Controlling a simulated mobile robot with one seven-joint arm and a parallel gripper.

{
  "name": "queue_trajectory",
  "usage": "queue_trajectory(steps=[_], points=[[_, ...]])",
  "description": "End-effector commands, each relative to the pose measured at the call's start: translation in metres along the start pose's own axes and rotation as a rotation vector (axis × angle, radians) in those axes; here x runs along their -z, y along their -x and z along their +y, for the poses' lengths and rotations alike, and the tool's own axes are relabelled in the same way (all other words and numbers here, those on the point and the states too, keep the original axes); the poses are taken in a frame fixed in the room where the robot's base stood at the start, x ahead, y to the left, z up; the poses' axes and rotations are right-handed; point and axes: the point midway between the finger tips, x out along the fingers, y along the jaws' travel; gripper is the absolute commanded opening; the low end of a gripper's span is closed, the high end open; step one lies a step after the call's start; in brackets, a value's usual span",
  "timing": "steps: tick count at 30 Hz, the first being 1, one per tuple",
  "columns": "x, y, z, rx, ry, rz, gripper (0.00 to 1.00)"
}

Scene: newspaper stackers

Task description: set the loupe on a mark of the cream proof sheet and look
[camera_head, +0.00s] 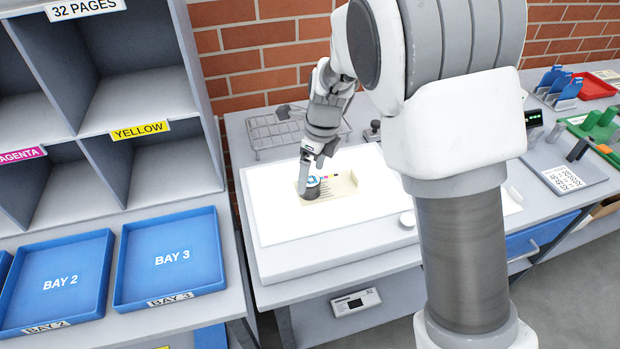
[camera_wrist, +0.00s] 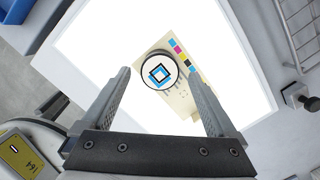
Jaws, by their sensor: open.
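The cream proof sheet (camera_head: 345,185) lies on a bright white light table; the wrist view shows it too (camera_wrist: 181,104), with a row of small colour patches along one edge. The loupe (camera_head: 312,193) stands on the sheet. In the wrist view its round lens (camera_wrist: 160,71) shows nested blue and black square outlines on white. My gripper (camera_head: 309,177) is at the loupe in the head view. In the wrist view my gripper's (camera_wrist: 160,76) fingers are spread apart, with the loupe between and beyond their tips and a visible gap each side. The loupe's lower edge is partly hidden.
The light table (camera_head: 275,220) has bare room around the sheet. A wire basket (camera_head: 272,132) stands behind it. Blue trays, Bay 2 (camera_head: 60,283) and Bay 3 (camera_head: 170,258), sit left under grey pigeonholes. A small dark knobbed object (camera_head: 373,131) stands at the table's back edge.

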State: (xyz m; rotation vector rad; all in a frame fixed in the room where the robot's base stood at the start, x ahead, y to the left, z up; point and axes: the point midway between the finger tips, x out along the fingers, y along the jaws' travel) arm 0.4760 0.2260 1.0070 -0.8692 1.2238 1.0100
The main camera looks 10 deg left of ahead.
Motion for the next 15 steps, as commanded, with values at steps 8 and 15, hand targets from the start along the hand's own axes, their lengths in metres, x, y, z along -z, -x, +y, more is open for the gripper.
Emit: queue_trajectory(steps=[8, 15], points=[[-0.001, 0.061, 0.000, 0.002, 0.001, -0.003, 0.93], [-0.001, 0.086, 0.000, 0.000, 0.000, -0.001, 0.93]])
